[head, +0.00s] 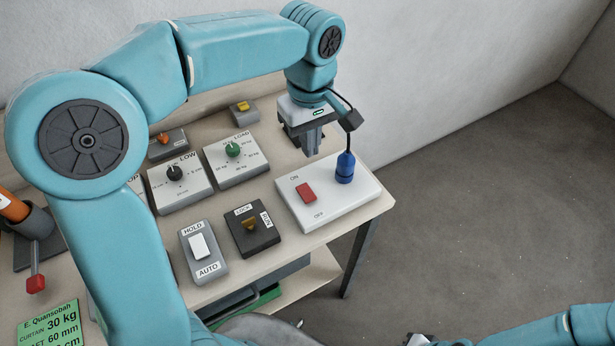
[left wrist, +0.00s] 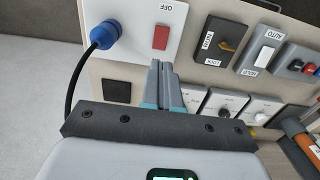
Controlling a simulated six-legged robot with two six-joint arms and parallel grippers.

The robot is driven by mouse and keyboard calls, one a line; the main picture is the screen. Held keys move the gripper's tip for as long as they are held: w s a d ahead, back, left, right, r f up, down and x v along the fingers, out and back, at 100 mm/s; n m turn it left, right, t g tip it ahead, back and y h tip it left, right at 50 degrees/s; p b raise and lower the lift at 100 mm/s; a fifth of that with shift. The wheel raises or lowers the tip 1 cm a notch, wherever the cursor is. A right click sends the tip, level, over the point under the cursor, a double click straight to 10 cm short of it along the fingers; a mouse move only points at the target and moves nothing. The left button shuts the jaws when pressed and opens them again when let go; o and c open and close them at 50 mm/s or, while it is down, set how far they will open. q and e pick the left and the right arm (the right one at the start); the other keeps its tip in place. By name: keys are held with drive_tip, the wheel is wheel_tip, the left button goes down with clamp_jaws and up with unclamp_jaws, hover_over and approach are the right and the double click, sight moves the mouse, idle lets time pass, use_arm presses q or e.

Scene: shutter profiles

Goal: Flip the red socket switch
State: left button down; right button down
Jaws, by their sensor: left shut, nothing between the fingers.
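The red socket switch (head: 306,192) is a rocker on a white socket plate (head: 337,213) marked ON at its far end and OFF at its near end. A blue plug (head: 345,168) with a dark cable sits on the same plate, right of the switch. My left gripper (head: 312,152) points down above the far side of the plate, shut and empty. In the left wrist view the shut fingertips (left wrist: 161,64) appear just short of the red switch (left wrist: 160,38); contact is not visible. At the bottom edge, only a bit of my right gripper (head: 420,340) shows, its fingers hidden.
Left of the plate stand a LOCK/RUN box (head: 252,231), a HOLD/AUTO switch box (head: 203,252), a green LOAD dial (head: 233,150) and a black dial (head: 175,173). The bench's right edge is close to the plate, with open floor beyond.

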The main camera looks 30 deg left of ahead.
use_arm(q)
drive_tip(key=shift+w+a+f+p, duration=0.1)
drive_tip(key=shift+a+f+p, duration=0.1)
drive_tip(key=shift+f, duration=0.55)
drive_tip(key=shift+w+a+f+p, duration=0.15)
drive_tip(key=shift+a+f, duration=0.05)
drive_tip(key=shift+f, duration=0.5)
drive_tip(key=shift+w+a+f+p, duration=0.1)
drive_tip(key=shift+a+f+p, duration=0.1)
drive_tip(key=shift+f, duration=0.55)
use_arm(e)
drive_tip(key=shift+a+r, duration=0.15)
drive_tip(key=shift+a, duration=0.05)
use_arm(q)
drive_tip(key=shift+r, duration=0.1)
